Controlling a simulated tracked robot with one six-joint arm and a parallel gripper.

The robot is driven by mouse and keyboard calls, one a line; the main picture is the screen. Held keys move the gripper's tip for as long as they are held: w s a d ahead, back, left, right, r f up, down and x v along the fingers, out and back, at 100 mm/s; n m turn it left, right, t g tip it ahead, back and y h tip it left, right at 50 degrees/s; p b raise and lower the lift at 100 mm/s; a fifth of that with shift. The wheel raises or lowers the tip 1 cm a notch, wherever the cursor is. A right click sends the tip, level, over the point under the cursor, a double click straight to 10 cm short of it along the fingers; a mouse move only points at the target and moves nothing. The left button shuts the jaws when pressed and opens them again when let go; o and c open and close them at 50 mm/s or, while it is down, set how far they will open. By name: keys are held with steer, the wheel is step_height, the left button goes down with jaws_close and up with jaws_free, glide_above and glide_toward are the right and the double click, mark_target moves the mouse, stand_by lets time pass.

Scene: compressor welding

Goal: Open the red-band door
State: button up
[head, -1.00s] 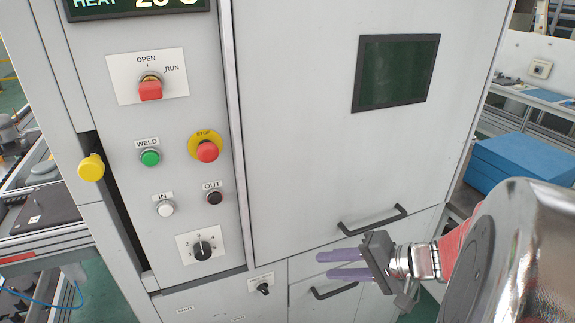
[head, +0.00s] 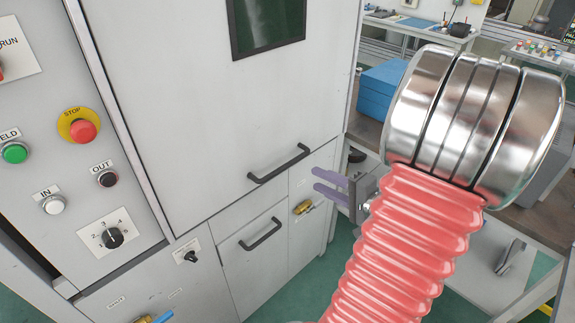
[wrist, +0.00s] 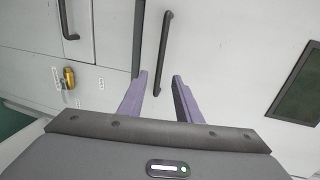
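A large pale door (head: 215,95) with a dark window (head: 268,22) fills the upper part of the cabinet front. A black bar handle (head: 278,165) is near its lower edge. I see no red band on it in these frames. My gripper (head: 316,181) has two purple fingers, open and empty, just right of this handle in the head view. In the wrist view the handle (wrist: 164,50) lies ahead of the gap between my fingers (wrist: 160,76), its lower end lining up with that gap. I cannot tell exactly how far ahead it is.
A smaller panel below has its own black handle (head: 262,234). A brass valve (head: 304,207) is right of it. The control panel with the red stop button (head: 83,131) is at the left. A blue box (head: 382,90) and benches stand to the right.

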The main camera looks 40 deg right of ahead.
mark_target(289, 166)
steer(key=shift+x, duration=6.95)
steer(key=shift+c, duration=0.5)
jaws_close()
steer(key=shift+d, duration=0.15)
steer(key=shift+s+r, duration=0.1)
